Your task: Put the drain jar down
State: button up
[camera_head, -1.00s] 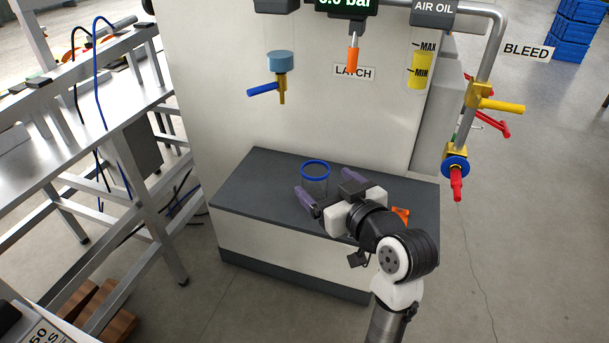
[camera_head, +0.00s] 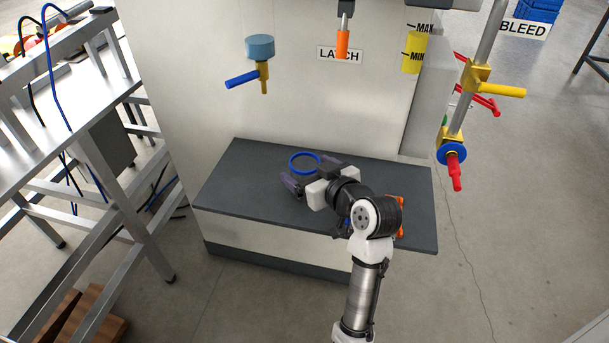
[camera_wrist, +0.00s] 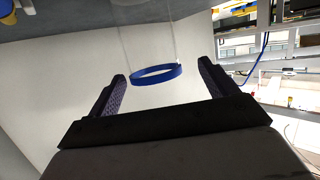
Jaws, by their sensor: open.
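The drain jar is a clear jar with a blue rim (camera_head: 306,163). It stands upright on the dark grey shelf (camera_head: 240,185) of the pale cabinet. My gripper (camera_head: 309,182) is open at the jar, its purple-grey fingers spread low around its near side. In the wrist view the blue rim (camera_wrist: 156,75) shows between the two fingertips, with a gap on each side. The clear body is faint there, and its lower part is hidden by my gripper in the head view.
Above the shelf hang a blue-handled valve (camera_head: 262,60) with a light blue cap and an orange-tipped latch (camera_head: 343,43). An orange object (camera_head: 400,203) sits at the shelf's right. A pipe with yellow and red handles (camera_head: 466,100) stands at right. The shelf's left part is clear.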

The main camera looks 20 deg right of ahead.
aim_at(300, 157)
jog(key=x, duration=0.1)
jog(key=p+x, duration=0.1)
jog(key=x, duration=0.2)
jog(key=shift+w+d+r+p, duration=0.15)
jog(key=shift+w+d+p, duration=0.15)
jog(key=shift+w+p, duration=0.1)
jog(key=shift+w+a, duration=0.1)
jog(key=shift+w, duration=0.2)
jog(key=shift+c, duration=0.3)
